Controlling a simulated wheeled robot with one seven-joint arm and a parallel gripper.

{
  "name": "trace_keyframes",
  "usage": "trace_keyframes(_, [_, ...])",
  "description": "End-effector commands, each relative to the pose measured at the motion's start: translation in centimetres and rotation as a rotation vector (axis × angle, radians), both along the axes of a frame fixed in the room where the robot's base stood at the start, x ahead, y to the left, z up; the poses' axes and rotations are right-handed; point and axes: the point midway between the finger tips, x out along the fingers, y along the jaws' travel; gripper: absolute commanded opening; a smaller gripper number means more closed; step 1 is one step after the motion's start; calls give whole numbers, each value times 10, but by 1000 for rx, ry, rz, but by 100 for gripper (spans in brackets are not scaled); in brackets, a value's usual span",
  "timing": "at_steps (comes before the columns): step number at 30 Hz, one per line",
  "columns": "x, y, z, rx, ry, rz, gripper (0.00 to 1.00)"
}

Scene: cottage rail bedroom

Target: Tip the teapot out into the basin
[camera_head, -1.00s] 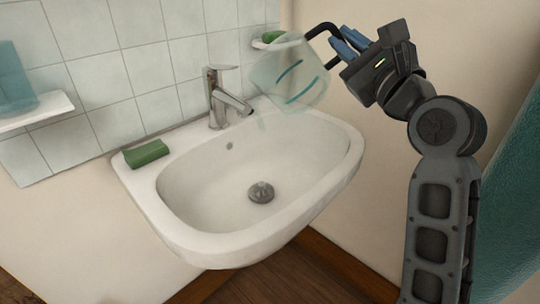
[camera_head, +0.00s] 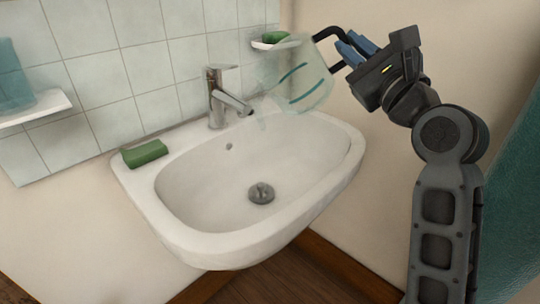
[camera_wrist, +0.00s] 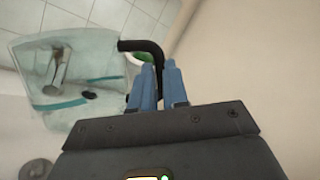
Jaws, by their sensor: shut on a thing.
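The glass teapot (camera_head: 303,80) is clear with teal stripes and a black handle (camera_head: 328,38). It is held tilted, with its lower left end pointing down toward the basin, above the basin's back right part near the tap. My gripper (camera_head: 350,48) is shut on the black handle, to the right of the teapot. The wrist view also shows the teapot (camera_wrist: 75,85), left of my blue fingertips (camera_wrist: 158,85). The white basin (camera_head: 180,232) is on the wall below, with a metal drain in its bottom. I cannot tell whether anything is flowing out.
A chrome tap (camera_head: 222,100) stands at the basin's back, close to the teapot's left. A green soap bar (camera_head: 145,153) lies on the left rim. A small soap shelf (camera_head: 280,43) is on the wall behind the teapot. A shelf (camera_head: 40,108) with a blue cup is at far left.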

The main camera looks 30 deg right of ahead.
Motion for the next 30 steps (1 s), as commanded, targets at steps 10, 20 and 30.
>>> trace_keyframes(10, [-2,-4,-3,22,-10,0,0])
trace_keyframes(20, [-3,-7,-7,43,-16,0,0])
trace_keyframes(30, [-4,-10,-9,62,-23,0,0])
